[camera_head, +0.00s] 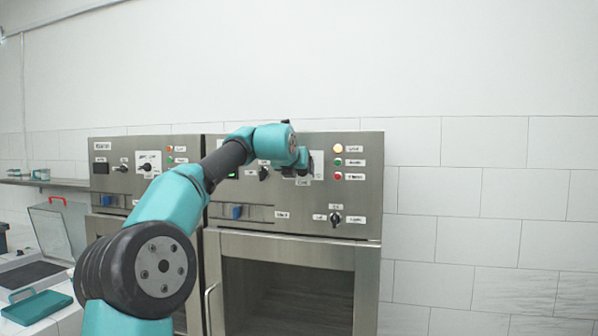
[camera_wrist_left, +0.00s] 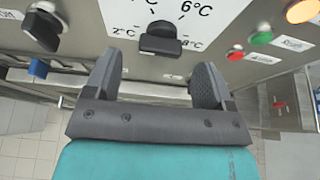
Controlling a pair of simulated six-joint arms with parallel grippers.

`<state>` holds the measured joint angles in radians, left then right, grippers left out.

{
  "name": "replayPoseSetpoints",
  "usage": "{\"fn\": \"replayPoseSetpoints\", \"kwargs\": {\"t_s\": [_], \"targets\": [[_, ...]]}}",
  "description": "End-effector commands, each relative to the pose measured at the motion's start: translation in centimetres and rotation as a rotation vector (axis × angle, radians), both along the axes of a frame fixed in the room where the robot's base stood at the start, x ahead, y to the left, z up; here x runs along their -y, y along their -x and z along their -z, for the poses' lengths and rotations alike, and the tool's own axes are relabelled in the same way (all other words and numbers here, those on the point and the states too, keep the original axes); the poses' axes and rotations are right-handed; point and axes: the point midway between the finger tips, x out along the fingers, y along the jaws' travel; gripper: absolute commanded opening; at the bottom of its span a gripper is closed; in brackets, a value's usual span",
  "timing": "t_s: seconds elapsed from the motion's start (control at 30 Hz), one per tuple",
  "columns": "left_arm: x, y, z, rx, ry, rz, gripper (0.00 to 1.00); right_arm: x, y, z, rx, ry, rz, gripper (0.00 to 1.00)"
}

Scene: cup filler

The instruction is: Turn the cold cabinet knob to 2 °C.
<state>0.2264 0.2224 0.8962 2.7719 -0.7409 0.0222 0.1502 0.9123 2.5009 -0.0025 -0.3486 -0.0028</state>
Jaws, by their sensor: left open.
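The dial knob (camera_wrist_left: 161,42) is black and sits on a white dial plate (camera_wrist_left: 118,27) on the right-hand cabinet's panel. In the left wrist view, 2 °C is printed left of the knob, 6 °C above right and another mark, probably 8 °C, to the right. I cannot tell clearly where its pointer stands. My left gripper (camera_wrist_left: 158,64) is open, with its two dark fingers spread on either side below the knob, apart from it and holding nothing. In the head view my left arm reaches the panel and largely hides the dial. My right gripper is out of view.
An orange lamp (camera_head: 338,148), a green lamp (camera_head: 338,162) and a red lamp (camera_head: 338,176) are right of the dial. Another black knob (camera_head: 335,218) is lower right, and a blue switch (camera_head: 237,212) lower left. A similar cabinet panel (camera_head: 185,141) stands on the left.

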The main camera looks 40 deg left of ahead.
Motion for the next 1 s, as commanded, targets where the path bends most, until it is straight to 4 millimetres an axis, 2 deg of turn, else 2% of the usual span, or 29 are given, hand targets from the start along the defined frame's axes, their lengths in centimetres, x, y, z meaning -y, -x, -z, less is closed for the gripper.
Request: {"fn": "replayPoseSetpoints", "kwargs": {"t_s": [0.63,0.8,1.0], "targets": [[4.1,10.2,-4.6,0.003,0.001,0.001,0.77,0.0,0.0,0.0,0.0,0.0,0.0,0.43],[4.7,11.9,-5.3,0.002,0.001,0.001,0.77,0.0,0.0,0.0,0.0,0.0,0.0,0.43],[4.9,12.3,-5.5,-0.001,0.001,0.001,0.77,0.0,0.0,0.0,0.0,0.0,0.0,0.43]]}}
